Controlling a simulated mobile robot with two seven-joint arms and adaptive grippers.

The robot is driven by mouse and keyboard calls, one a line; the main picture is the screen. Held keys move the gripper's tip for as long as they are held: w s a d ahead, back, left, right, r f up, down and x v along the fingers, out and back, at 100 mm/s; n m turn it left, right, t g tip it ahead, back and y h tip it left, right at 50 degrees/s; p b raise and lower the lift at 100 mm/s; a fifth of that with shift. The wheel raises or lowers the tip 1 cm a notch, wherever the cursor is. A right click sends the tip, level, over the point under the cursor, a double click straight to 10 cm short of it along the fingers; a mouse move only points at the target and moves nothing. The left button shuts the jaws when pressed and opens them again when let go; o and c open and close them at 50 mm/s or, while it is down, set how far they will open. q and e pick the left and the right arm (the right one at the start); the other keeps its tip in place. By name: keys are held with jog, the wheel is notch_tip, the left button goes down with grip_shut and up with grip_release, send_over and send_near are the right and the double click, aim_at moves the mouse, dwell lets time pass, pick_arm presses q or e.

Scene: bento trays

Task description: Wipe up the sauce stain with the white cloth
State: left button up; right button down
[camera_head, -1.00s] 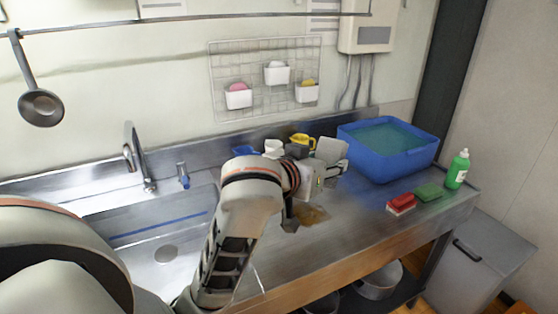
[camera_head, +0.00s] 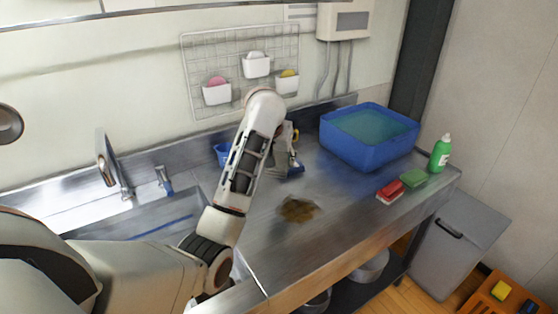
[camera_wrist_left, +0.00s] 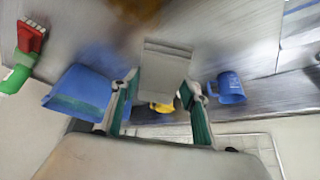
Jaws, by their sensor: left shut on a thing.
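The sauce stain (camera_head: 298,209) is a brown patch on the steel counter, in clear view. It also shows as a blurred brown area at the top of the wrist view (camera_wrist_left: 135,12). My left gripper (camera_head: 288,163) is behind the stain, toward the wall, partly hidden by my own arm. The cloth is hard to make out in the head view. My right gripper is out of view.
A blue tub of water (camera_head: 369,145) stands at the back right. A red brush (camera_head: 390,190), a green sponge (camera_head: 414,177) and a green bottle (camera_head: 440,153) are beyond the stain. The sink is left.

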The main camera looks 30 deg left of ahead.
pick_arm(q)
jog(key=shift+w+a+f+g, duration=0.1)
jog(key=shift+w+f+g, duration=0.15)
jog(key=shift+f+g, duration=0.6)
jog(key=shift+f, duration=2.65)
jog(key=shift+t+h, duration=0.25)
jog(key=shift+h, duration=0.05)
